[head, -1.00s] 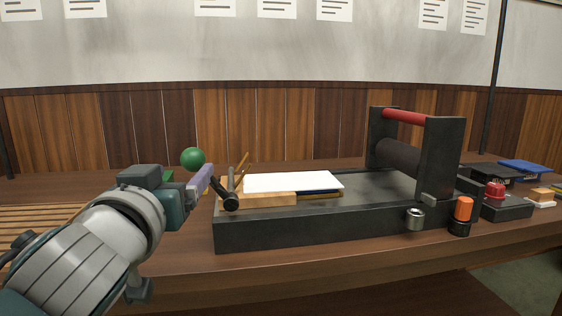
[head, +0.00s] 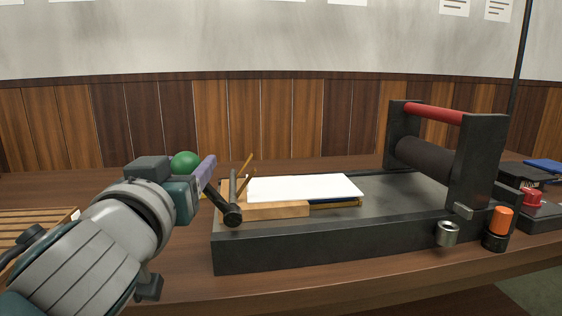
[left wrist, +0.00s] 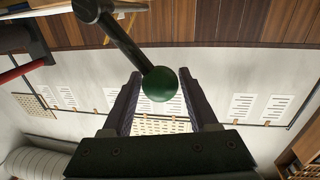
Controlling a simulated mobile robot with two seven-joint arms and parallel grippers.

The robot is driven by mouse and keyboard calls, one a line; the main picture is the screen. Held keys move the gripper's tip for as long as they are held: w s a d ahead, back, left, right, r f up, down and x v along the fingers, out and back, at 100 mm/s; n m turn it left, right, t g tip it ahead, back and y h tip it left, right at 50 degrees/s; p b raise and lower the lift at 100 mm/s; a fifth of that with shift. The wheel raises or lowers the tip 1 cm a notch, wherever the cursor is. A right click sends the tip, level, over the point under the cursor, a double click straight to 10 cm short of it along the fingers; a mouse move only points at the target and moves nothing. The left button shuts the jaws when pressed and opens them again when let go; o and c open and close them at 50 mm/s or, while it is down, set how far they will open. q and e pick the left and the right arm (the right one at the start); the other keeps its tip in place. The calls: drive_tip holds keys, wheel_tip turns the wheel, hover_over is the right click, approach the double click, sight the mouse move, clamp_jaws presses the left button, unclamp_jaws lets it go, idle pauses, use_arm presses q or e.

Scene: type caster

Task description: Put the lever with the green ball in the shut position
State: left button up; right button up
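The green ball (head: 185,162) is on the end of a black lever (head: 223,206) at the left end of the dark press bed. The lever slants up and left from its pivot, towards my left gripper. In the head view my left gripper (head: 207,172) partly hides the ball. In the left wrist view the ball (left wrist: 160,84) sits between the tips of the two fingers (left wrist: 158,82), nearer the right finger. The fingers are apart, and I see no clear grip on the ball. My right gripper is not in view.
A dark press (head: 330,240) with a black roller and red bar (head: 433,113) stands on the wooden table. White paper (head: 305,188) lies on its bed near a wooden block (head: 265,210). Orange-capped (head: 501,219) and red-topped (head: 532,198) items stand at right. A slatted rack (head: 35,222) lies left.

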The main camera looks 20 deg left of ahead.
use_arm(q)
clamp_jaws()
idle(0.6)
